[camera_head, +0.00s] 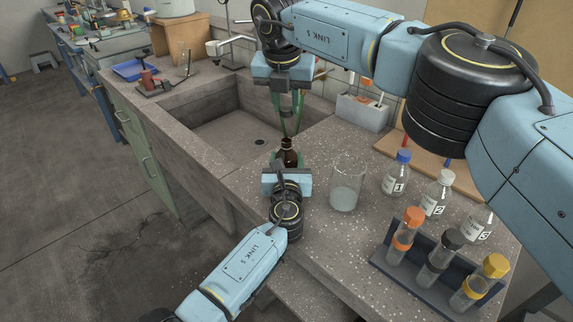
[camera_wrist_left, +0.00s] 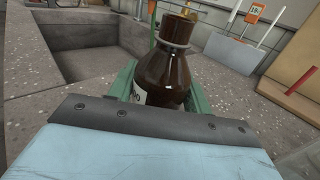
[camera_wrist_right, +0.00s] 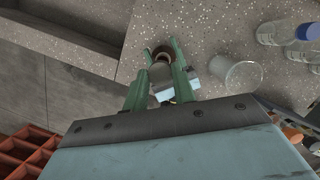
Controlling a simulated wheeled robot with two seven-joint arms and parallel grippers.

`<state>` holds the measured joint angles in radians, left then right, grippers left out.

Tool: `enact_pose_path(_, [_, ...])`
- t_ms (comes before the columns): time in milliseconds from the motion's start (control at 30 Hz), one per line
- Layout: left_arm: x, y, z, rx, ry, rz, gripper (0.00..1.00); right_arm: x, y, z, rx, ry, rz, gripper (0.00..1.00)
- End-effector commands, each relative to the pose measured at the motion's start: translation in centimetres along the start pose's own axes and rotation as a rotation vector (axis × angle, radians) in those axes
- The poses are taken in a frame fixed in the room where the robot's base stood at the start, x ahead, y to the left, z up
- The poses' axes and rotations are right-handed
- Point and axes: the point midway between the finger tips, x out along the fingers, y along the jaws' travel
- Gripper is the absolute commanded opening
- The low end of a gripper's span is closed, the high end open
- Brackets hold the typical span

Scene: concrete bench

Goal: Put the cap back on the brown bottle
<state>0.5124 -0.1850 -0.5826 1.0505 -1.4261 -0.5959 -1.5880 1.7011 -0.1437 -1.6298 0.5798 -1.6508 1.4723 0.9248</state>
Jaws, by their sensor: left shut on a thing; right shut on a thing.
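The brown bottle (camera_head: 287,156) is upright in my left gripper (camera_head: 286,160), which is shut around its body above the bench edge. In the left wrist view the bottle (camera_wrist_left: 168,72) shows its shoulder, neck and a corner of a pale label between the green fingers. My right gripper (camera_head: 291,134) points down from above, its fingertips at the bottle's mouth. It is shut on the cap, which is small and mostly hidden by the fingers. A brown round shape shows between its fingertips in the right wrist view; I cannot tell whether the cap is seated on the neck.
A glass beaker (camera_head: 346,184) stands just right of the bottle. Several capped clear bottles stand further right, by a dark rack (camera_head: 431,277) of capped tubes. A sink (camera_head: 226,125) lies behind and left. My right arm spans the upper right.

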Motion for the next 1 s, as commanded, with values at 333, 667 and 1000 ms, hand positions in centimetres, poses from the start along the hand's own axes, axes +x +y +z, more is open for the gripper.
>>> enact_pose_path(333, [0.0, 0.0, 0.0, 0.0, 0.0, 0.0, 0.08, 0.6, 0.0, -0.2, -0.001, 0.001, -0.001, 0.05])
enact_pose_path(667, [0.0, 0.0, 0.0, 0.0, 0.0, 0.0, 0.08, 4.8, -0.1, -1.2, 0.0, -0.007, -0.001, 0.05])
enact_pose_path(1000, [0.0, 0.0, 0.0, 0.001, 0.0, 0.0, 0.08, 4.8, 0.0, -1.2, 0.0, -0.008, 0.0, 0.05])
